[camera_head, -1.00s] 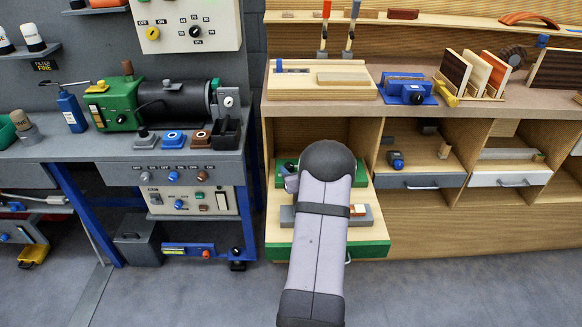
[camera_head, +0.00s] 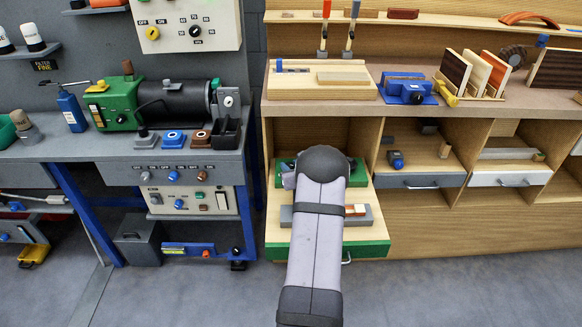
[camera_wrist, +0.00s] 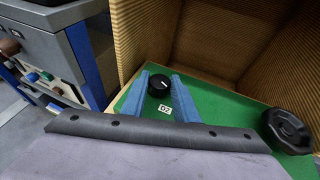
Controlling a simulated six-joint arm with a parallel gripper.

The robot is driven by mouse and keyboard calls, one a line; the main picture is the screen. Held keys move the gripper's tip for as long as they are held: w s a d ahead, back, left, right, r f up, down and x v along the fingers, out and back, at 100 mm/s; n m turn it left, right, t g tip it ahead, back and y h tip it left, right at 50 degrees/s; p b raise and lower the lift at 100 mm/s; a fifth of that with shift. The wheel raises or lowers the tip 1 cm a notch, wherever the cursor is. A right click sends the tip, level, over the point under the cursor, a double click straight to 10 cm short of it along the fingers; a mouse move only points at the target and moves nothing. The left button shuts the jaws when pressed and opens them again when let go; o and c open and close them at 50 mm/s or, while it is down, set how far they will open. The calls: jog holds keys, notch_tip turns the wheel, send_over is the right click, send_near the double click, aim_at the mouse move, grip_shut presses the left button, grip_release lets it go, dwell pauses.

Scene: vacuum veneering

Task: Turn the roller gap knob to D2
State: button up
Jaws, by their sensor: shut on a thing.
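In the wrist view a round black knob (camera_wrist: 158,86), which I take to be the roller gap knob, stands on a green surface (camera_wrist: 222,106). A short pale mark shows on its top. A small white label (camera_wrist: 166,110) lies just below it, its characters upside down and seeming to read D2. My gripper (camera_wrist: 159,84) has its two blue fingers on either side of the knob, shut on it. I cannot tell exactly where the pale mark points. In the head view my arm hides the gripper and the knob.
A larger black handwheel (camera_wrist: 288,130) stands on the green surface to the right. Wooden compartment walls (camera_wrist: 175,35) rise behind. In the head view, a grey bench (camera_head: 60,150) stands left of the wooden cabinet, and a green-fronted drawer (camera_head: 370,250) sticks out beneath my arm.

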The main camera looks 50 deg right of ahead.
jog(key=shift+w+f+h+b, duration=0.1)
jog(key=shift+h+b, duration=0.2)
jog(key=shift+b, duration=0.5)
jog(key=m+h+b, duration=0.1)
jog(key=b, duration=0.2)
jog(key=shift+w+d+g+b, duration=0.1)
jog(key=shift+g+b, duration=0.3)
jog(key=b, duration=0.4)
jog(key=m+h+b, duration=0.1)
jog(key=b, duration=0.4)
jog(key=shift+w+d+f+g, duration=0.1)
jog(key=shift+w+d+g, duration=0.1)
jog(key=shift+d+g, duration=0.15)
jog(key=m+b, duration=0.1)
jog(key=b, duration=0.6)
jog(key=shift+a+f+g, duration=0.15)
jog(key=shift+a+g, duration=0.05)
jog(key=shift+g, duration=0.05)
